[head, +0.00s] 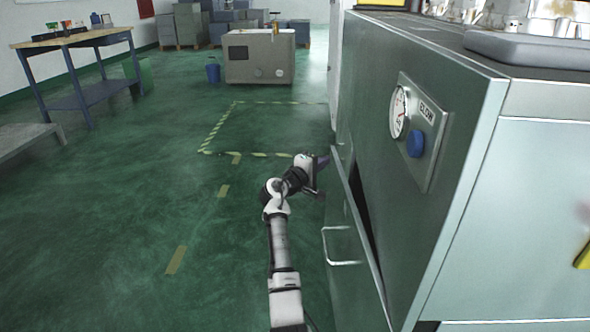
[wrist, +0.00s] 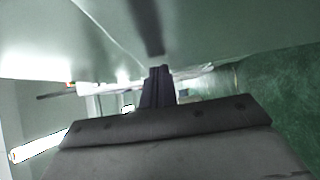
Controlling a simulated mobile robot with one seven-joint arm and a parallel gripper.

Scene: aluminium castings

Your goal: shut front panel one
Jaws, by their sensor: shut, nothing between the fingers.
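The front panel (head: 348,285) is on the side of the big grey-green cabinet (head: 440,60), below the gauge. It has a pale bar handle (head: 341,246). The panel stands a little out from the cabinet, with a narrow dark gap (head: 362,205) behind its upper edge. My gripper (head: 324,161) is at the far upper corner of the panel, outside it. I cannot tell whether it touches. In the wrist view, my gripper's dark fingers (wrist: 158,84) are together and empty, close to a pale green-grey surface (wrist: 210,40).
A gauge (head: 399,112) and a blue knob (head: 415,144) sit on a plate above the panel. Green floor (head: 130,220) to the left is clear.

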